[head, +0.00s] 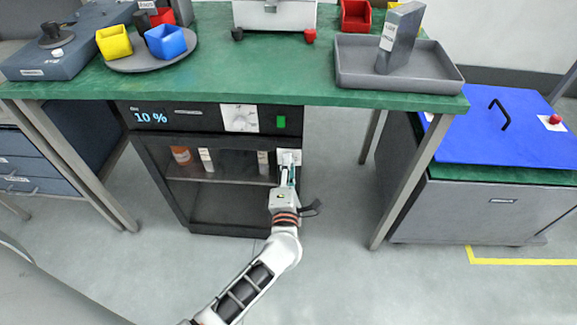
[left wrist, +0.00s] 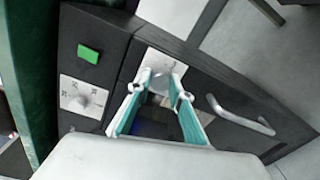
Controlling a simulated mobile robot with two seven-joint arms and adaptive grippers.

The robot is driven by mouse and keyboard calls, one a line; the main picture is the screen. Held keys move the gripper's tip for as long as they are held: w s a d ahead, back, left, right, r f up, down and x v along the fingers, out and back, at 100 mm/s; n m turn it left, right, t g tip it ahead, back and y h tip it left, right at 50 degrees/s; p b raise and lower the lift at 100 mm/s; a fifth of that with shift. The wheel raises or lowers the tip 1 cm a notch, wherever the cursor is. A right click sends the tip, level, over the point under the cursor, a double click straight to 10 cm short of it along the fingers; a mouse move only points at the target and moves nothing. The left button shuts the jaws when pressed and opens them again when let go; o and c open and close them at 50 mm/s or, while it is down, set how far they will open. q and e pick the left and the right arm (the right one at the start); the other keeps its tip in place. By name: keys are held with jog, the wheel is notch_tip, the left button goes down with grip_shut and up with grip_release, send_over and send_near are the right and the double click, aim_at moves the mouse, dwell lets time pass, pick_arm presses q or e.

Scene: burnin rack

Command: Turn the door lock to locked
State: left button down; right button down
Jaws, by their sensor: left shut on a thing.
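The door lock is a small knob (left wrist: 160,82) on a white plate (left wrist: 168,40), which sits at the upper right corner of the dark cabinet door. In the head view the plate (head: 289,156) shows just above my gripper. My left gripper (left wrist: 161,86) has its teal fingers on both sides of the knob and is shut on it. In the head view the left gripper (head: 289,172) reaches up to the plate from below. The fingers partly hide the knob, and I cannot read which way it points. My right gripper is not in view.
The cabinet panel has a "10 %" display (head: 151,117), a white dial plate (head: 239,118) and a green button (head: 281,122). A metal door handle (left wrist: 240,116) is near the gripper. Items stand behind the door glass. The green tabletop (head: 210,78) overhangs the cabinet.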

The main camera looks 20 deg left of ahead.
pick_arm(q)
jog(key=shift+f+n, duration=0.1)
jog(key=shift+n, duration=0.8)
jog(key=n, duration=0.2)
jog(key=shift+n+h+b, duration=0.3)
jog(key=shift+b, duration=0.1)
jog(key=shift+n, duration=0.7)
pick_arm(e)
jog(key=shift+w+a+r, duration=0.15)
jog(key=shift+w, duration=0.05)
pick_arm(q)
jog(key=c, duration=1.8)
grip_release()
